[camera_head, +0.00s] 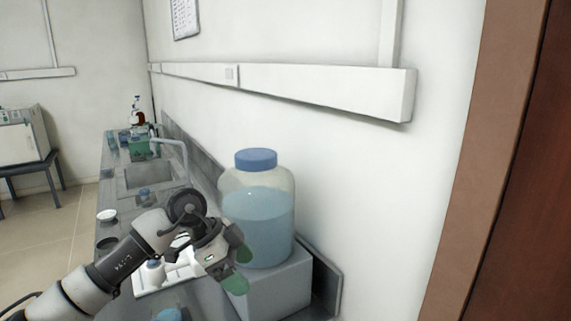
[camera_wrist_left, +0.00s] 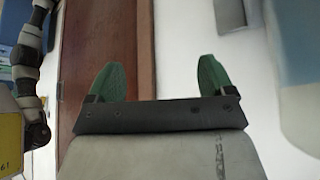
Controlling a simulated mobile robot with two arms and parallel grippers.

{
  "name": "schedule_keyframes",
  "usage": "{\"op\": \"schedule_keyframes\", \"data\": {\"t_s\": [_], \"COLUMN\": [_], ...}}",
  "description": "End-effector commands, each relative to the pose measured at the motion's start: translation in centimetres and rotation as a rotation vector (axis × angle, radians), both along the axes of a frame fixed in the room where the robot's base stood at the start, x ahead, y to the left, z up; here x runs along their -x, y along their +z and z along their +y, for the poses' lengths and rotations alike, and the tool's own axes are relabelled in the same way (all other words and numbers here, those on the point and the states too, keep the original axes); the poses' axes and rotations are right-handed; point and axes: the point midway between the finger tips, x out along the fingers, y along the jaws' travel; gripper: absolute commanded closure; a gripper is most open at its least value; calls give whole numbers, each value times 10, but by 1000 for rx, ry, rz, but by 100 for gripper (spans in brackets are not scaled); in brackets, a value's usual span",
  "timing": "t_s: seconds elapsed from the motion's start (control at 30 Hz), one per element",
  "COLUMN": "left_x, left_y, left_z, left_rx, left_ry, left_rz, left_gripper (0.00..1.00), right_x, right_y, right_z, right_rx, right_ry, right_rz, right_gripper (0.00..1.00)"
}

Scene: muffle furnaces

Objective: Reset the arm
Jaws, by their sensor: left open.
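My left arm comes in from the lower left in the head view. Its left gripper (camera_head: 240,268) has green fingertips and hangs beside a large clear jug with a blue cap (camera_head: 257,225), in front of the grey block under it. In the left wrist view the two green fingers of the left gripper (camera_wrist_left: 155,82) stand wide apart with nothing between them. Whether the gripper touches the jug cannot be told. My right gripper is not in view.
The jug stands on a grey block (camera_head: 282,285) by the wall. A long grey counter (camera_head: 117,181) runs back with a sink (camera_head: 150,175), faucet and bottles. A white tray (camera_head: 180,272) lies below my arm. A brown door frame (camera_head: 490,160) is at right.

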Motion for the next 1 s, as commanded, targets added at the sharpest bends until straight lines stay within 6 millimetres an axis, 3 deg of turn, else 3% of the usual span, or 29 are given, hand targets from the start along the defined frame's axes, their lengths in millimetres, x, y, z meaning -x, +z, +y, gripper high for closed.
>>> {"op": "schedule_keyframes", "data": {"t_s": [0.1, 0.23, 0.3, 0.4, 0.53, 0.67, 0.77, 0.87, 1.0], "left_x": [19, 44, 54, 61, 59, 52, 52, 61, 98], "left_y": [-8, 3, 16, 34, 46, 33, 6, -36, -106], "left_z": [-42, -87, -100, -103, -82, -41, -4, 33, 76], "left_rx": [247, 623, 828, 1075, 1284, 1332, 1249, 1072, 717], "left_ry": [-115, -179, -151, -29, 251, 624, 924, 1199, 1475], "left_rz": [-65, -198, -285, -415, -570, -682, -717, -695, -566], "left_gripper": [17, 17, 17, 17, 17, 17, 17, 17, 17], "right_x": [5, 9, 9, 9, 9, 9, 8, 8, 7], "right_y": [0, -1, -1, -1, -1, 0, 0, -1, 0], "right_z": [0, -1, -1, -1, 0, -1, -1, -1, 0], "right_rx": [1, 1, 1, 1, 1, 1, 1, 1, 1], "right_ry": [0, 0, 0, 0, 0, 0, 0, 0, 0], "right_rz": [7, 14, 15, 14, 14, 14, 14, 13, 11], "right_gripper": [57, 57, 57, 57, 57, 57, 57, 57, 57]}}
